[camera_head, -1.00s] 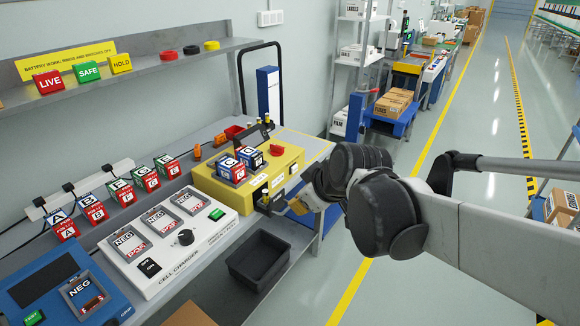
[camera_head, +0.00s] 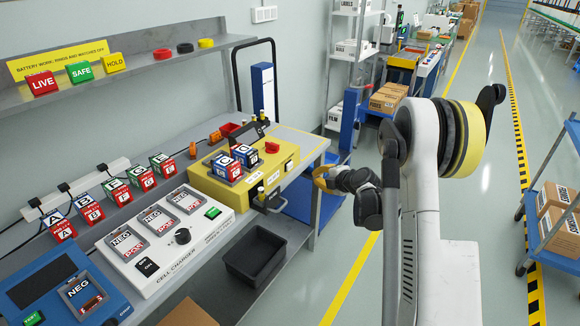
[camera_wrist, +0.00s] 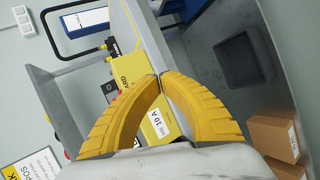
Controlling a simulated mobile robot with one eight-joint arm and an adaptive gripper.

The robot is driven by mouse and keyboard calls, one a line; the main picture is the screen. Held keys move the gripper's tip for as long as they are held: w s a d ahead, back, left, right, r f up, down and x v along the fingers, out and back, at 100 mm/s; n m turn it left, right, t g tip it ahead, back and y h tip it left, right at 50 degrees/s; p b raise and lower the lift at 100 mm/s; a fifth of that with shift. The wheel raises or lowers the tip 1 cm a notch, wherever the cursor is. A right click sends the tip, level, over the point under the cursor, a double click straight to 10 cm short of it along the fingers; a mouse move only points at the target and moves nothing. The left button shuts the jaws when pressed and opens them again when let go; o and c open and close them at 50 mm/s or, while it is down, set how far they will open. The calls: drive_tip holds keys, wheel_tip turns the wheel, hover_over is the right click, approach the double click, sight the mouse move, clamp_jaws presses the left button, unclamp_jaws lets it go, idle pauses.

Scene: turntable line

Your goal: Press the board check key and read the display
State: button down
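My gripper (camera_head: 322,180) is at the right of the yellow board unit (camera_head: 277,172) on the bench, apart from it. In the wrist view its two curved yellow fingers (camera_wrist: 160,77) meet at the tips, with nothing held. Behind them, part of the yellow unit (camera_wrist: 128,72) shows lettering ending in "ARD" and a "USE 10 A" label (camera_wrist: 160,121). Two blue and red cells (camera_head: 246,155) stand on the unit. A red round knob (camera_head: 271,147) and a dark tilted panel (camera_head: 250,131) are at its back. I cannot make out which part is the check key or read a display.
A white cell charger (camera_head: 200,237) and a blue tester (camera_head: 60,268) with a dark screen stand at the front left. A black bin (camera_head: 257,268) sits below the bench edge. The shelf (camera_head: 140,72) overhangs the back.

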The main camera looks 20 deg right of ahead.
sight(290, 166)
drive_tip(key=shift+w+d+f+n, duration=0.2)
drive_tip(key=shift+d+f+n, duration=0.2)
drive_tip(key=shift+d+f, duration=0.35)
drive_tip(key=shift+a, duration=0.2)
drive_tip(key=shift+w+a+p, duration=0.1)
drive_tip(key=shift+w+a, duration=0.75)
drive_tip(key=shift+w, duration=0.35)
drive_tip(key=shift+w+a+p, duration=0.15)
drive_tip(key=shift+w+a, duration=0.7)
drive_tip(key=shift+w, duration=0.35)
drive_tip(key=shift+w+a+p, duration=0.1)
drive_tip(key=shift+w+a, duration=0.75)
drive_tip(key=shift+w, duration=0.35)
drive_tip(key=shift+w+a, duration=0.25)
drive_tip(key=shift+w, duration=0.05)
